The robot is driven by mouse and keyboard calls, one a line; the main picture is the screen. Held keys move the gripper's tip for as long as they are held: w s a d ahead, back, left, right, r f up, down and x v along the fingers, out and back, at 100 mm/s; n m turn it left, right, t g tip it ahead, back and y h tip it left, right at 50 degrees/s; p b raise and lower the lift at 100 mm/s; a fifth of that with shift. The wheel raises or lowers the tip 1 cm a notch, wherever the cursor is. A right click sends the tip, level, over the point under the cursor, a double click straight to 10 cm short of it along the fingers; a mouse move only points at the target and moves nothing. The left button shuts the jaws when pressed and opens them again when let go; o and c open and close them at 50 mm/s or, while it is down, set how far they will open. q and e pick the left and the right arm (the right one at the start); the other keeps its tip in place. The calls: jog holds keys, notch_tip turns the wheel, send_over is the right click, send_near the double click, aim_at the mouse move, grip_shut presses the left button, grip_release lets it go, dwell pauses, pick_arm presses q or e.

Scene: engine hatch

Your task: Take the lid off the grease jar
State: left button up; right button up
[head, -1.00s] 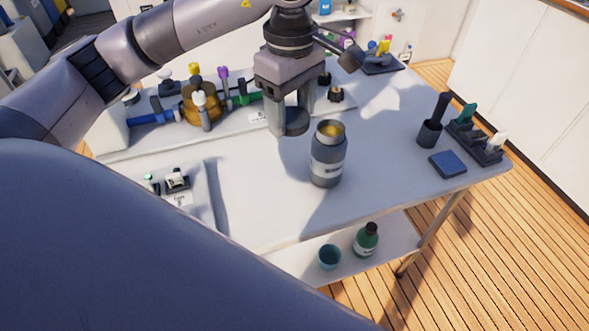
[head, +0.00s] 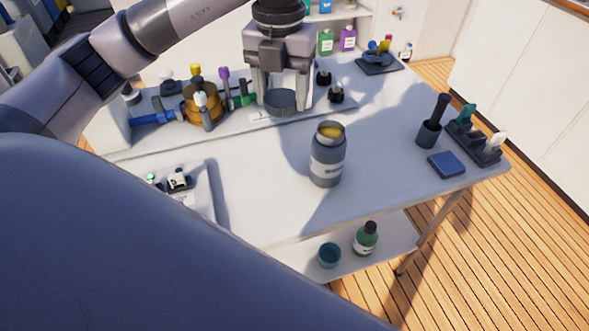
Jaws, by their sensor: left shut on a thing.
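The grease jar (head: 327,162) stands upright and open on the table, a grey jar with a pale label and yellowish grease showing at its mouth. My left gripper (head: 281,98) is above and behind the jar, to its left. It is shut on the dark grey round lid (head: 281,103), which is held between its two fingers, clear of the jar. My right gripper is not in view.
The table (head: 260,200) is clear around the jar. Behind it stand a brass valve part (head: 203,103) and small black knobs. At right are a dark cup (head: 428,133), a blue pad (head: 447,164) and a rack. A green bottle (head: 366,238) and teal cup (head: 329,255) stand on the lower shelf.

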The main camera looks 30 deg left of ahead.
pick_arm(q)
jog(key=n, duration=0.6)
jog(key=shift+w+a+r, duration=0.1)
jog(key=shift+a+r, duration=0.2)
jog(key=shift+a, duration=0.05)
jog(key=n, duration=0.4)
jog(key=shift+w+a+r, duration=0.1)
jog(key=shift+a+r, duration=0.05)
jog(key=shift+a, duration=0.1)
jog(key=shift+f, duration=0.35)
jog(key=b, duration=0.1)
send_over(281, 176)
notch_tip(281, 176, down, 14)
jog(key=shift+w+f, duration=0.1)
jog(key=shift+f, duration=0.1)
jog(key=shift+f+b, duration=0.3)
jog(key=shift+f, duration=2.15)
